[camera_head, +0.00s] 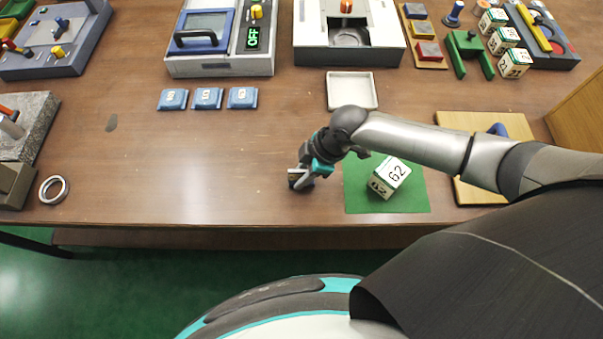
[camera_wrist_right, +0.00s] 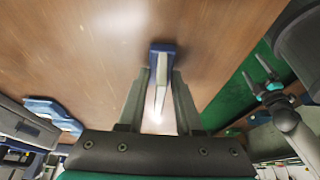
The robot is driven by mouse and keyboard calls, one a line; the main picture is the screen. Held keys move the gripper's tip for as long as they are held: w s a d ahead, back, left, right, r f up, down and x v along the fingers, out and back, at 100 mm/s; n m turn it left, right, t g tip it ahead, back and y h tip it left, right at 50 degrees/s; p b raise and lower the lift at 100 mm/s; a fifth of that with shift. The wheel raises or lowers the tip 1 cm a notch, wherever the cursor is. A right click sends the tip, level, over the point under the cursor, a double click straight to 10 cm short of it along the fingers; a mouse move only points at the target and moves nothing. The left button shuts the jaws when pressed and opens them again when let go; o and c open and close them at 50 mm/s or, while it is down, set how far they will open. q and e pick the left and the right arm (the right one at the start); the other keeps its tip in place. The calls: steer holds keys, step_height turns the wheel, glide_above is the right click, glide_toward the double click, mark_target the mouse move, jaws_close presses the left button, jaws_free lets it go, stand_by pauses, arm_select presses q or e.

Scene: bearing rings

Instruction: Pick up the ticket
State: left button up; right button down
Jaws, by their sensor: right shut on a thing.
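The ticket (camera_wrist_right: 162,55) is a small blue plate with a pale side, seen edge-on in the right wrist view. My right gripper (camera_wrist_right: 160,85) is shut on it, one finger on each side. In the head view my right gripper (camera_head: 300,182) is low over the front of the table, left of the green mat, and mostly hides the ticket. Three blue numbered tickets lie in a row further back: left (camera_head: 172,99), middle (camera_head: 207,98) and right (camera_head: 242,97).
A numbered white cube (camera_head: 391,178) sits on the green mat (camera_head: 415,204), close to my right forearm. An empty white tray (camera_head: 352,90) lies behind my wrist. A metal ring (camera_head: 53,190) lies at the left. Machines line the back.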

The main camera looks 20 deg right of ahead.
mark_target(301, 170)
step_height(301, 170, up, 20)
steer(key=p, duration=0.4)
steer(key=w+d+r+m+t+h+b, duration=0.3)
steer(key=m+b, duration=0.7)
steer(key=m, duration=0.4)
steer(key=shift+w+d+r+m+h, duration=0.4)
steer(key=shift+w+d+r+h, duration=0.35)
steer(key=shift+w+d, duration=0.8)
steer(key=shift+w+a+r, duration=0.1)
steer(key=shift+w+a, duration=0.15)
steer(key=shift+w, duration=0.05)
